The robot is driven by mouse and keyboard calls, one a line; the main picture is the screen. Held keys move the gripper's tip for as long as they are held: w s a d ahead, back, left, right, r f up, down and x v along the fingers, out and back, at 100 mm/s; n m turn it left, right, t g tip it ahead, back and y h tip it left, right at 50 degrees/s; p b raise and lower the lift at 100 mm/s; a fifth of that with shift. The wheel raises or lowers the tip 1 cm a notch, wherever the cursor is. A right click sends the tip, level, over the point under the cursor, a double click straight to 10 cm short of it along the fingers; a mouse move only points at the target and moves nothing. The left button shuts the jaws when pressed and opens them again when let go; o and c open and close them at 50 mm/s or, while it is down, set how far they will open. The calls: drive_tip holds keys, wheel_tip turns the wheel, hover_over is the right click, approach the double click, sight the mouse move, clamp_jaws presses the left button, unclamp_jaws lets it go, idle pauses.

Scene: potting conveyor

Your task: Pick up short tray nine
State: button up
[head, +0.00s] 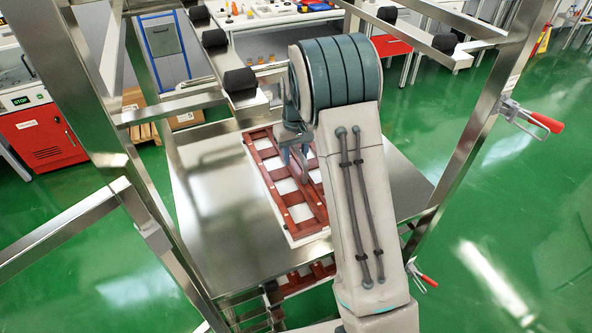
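A reddish-brown tray (303,210) with a grid of open cells lies on the metal table, on a white base whose edge shows along its near side. No number is readable on it. My gripper (297,164) points down over the tray's left-middle part. I cannot tell whether its fingers touch a bar of the tray or whether they are apart. My arm hides the tray's right side. Part of another reddish-brown tray (300,280) shows below the table's near edge; its number is not readable either.
The metal table (205,215) is bare left of the tray. Steel frame posts (95,110) stand left and right, with bars and black rollers (240,80) behind. A red-handled clamp (540,120) is on the right post. Green floor lies open at right.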

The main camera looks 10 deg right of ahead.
drive_tip(key=shift+c, duration=0.3)
clamp_jaws()
idle(1.2)
